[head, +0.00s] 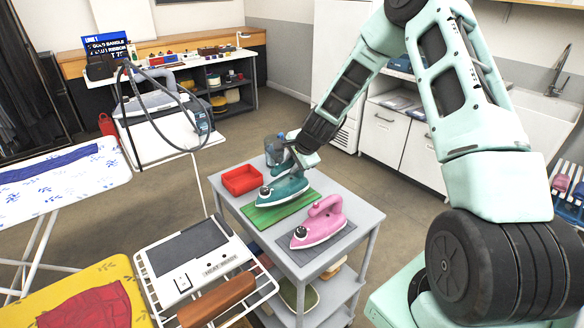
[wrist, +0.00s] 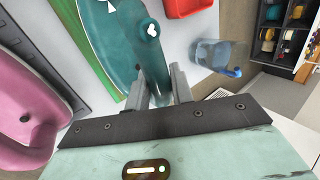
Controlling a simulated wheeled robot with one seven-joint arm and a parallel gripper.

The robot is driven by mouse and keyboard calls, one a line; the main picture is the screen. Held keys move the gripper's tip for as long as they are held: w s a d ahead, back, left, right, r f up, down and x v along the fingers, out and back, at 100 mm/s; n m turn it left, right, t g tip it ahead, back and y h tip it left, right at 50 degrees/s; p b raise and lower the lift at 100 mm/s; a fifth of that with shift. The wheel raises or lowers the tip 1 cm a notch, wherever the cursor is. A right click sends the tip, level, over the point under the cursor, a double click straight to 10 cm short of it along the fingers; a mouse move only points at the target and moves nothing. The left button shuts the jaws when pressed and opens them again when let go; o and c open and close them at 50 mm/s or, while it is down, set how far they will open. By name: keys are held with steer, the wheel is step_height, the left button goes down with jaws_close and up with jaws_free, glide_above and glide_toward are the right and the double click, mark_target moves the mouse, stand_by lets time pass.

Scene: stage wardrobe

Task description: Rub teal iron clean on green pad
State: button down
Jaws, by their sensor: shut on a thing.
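The teal iron (head: 284,189) is over the green pad (head: 266,218) on the grey trolley, its nose toward the left front. I cannot tell whether its soleplate touches the pad. My gripper (head: 296,166) is shut on the rear of the teal iron's handle.
A pink iron (head: 320,222) stands on a dark grey pad (head: 330,244) close in front. A red tray (head: 241,180) lies left of the teal iron. A clear blue-tinted jug (wrist: 214,54) stands behind it, near my gripper.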

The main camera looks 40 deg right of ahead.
steer(key=shift+r+p, duration=1.75)
steer(key=shift+r, duration=0.9)
steer(key=shift+w+a+f, duration=0.1)
